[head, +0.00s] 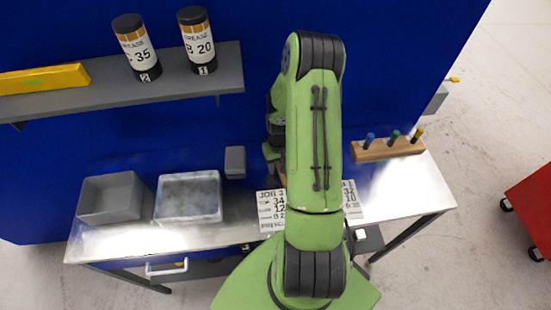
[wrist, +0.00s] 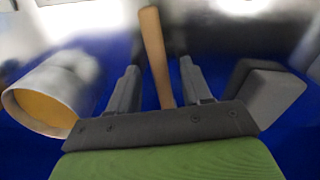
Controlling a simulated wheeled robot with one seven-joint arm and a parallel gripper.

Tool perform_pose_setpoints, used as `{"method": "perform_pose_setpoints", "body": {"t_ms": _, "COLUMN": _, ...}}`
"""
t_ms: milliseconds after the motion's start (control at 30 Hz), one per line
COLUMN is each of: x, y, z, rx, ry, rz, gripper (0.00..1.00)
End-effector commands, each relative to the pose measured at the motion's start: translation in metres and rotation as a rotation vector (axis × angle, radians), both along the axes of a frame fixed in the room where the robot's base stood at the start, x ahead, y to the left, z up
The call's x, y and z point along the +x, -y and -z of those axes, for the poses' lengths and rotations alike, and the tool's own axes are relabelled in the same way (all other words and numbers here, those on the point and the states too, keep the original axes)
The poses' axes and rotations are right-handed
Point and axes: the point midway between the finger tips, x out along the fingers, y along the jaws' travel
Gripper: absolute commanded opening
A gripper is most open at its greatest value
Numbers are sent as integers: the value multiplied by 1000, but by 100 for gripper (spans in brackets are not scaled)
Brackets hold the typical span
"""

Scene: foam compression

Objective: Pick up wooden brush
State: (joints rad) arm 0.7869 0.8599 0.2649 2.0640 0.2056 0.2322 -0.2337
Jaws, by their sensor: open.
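The wooden brush (wrist: 155,55) shows in the wrist view as a plain tan wooden handle. It stands lengthwise in the gap between the two fingers of my gripper (wrist: 159,66). The fingers are open, one on each side of the handle, with a visible gap on both sides. The handle's lower end is hidden behind the gripper's dark body, and no bristles show. In the head view my green arm covers most of the gripper and the brush.
A hollow cylinder (wrist: 42,100) with a yellow inside is left of the fingers, and a grey block (wrist: 268,90) is right. Two grey bins (head: 112,198) (head: 189,198) stand at the bench's left. A wooden holder (head: 388,150) with coloured tools is at right. A printed sheet (head: 270,208) lies mid-bench.

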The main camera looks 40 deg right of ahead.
Motion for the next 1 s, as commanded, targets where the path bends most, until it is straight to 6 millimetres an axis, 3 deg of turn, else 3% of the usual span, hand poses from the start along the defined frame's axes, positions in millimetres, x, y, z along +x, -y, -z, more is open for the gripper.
{"method": "perform_pose_setpoints", "body": {"t_ms": 200, "x": 1, "y": 0, "z": 1, "rx": -1, "ry": 2, "rz": 0, "gripper": 47}}
{"method": "perform_pose_setpoints", "body": {"t_ms": 500, "x": 0, "y": 0, "z": 1, "rx": -1, "ry": 2, "rz": 0, "gripper": 1}}
{"method": "perform_pose_setpoints", "body": {"t_ms": 833, "x": 1, "y": 0, "z": 0, "rx": -1, "ry": 2, "rz": -1, "gripper": 0}}
{"method": "perform_pose_setpoints", "body": {"t_ms": 1000, "x": 8, "y": -2, "z": -10, "rx": -2, "ry": 5, "rz": -4, "gripper": 0}}
